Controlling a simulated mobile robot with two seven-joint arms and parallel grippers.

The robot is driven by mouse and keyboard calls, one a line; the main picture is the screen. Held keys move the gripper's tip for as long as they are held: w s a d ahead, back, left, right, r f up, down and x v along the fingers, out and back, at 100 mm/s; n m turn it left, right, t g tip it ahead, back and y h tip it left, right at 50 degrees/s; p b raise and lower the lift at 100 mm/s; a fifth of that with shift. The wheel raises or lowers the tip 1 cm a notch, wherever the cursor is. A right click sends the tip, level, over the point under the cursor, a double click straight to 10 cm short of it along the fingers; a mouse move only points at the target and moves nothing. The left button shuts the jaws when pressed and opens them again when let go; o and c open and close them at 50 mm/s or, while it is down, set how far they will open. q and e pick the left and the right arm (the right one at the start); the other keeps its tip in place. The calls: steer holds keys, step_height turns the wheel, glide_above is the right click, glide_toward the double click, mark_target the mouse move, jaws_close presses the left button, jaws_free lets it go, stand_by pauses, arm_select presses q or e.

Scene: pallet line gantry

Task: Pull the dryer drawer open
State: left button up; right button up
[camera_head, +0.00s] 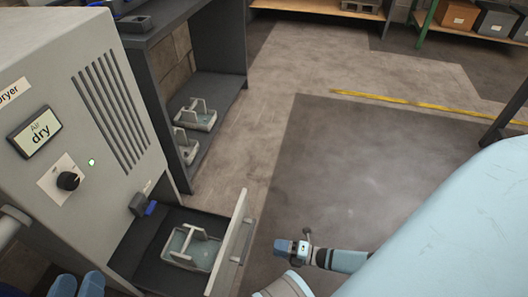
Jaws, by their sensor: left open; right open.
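The grey dryer (70,120) stands at the left, with a label reading "Air dry", a dark knob and a lit green lamp. Its drawer front (231,243) stands out from the body, so the drawer is pulled open; a grey bar handle (248,241) is on its outer face. A pale tray-like part (196,250) lies on the dark drawer floor. My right gripper (291,247) is open and empty, to the right of the handle and apart from it. My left gripper (76,286) shows two blue fingertips, open, at the lower left edge, in front of the dryer; the rest is cut off.
A dark shelf unit (212,88) behind the dryer holds similar pale parts (195,114). A yellow floor line (430,105) and a rack with boxes (459,15) are farther back. The floor right of the drawer is clear.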

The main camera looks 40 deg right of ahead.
steer(key=shift+v, duration=1.15)
steer(key=shift+s+d, duration=0.1)
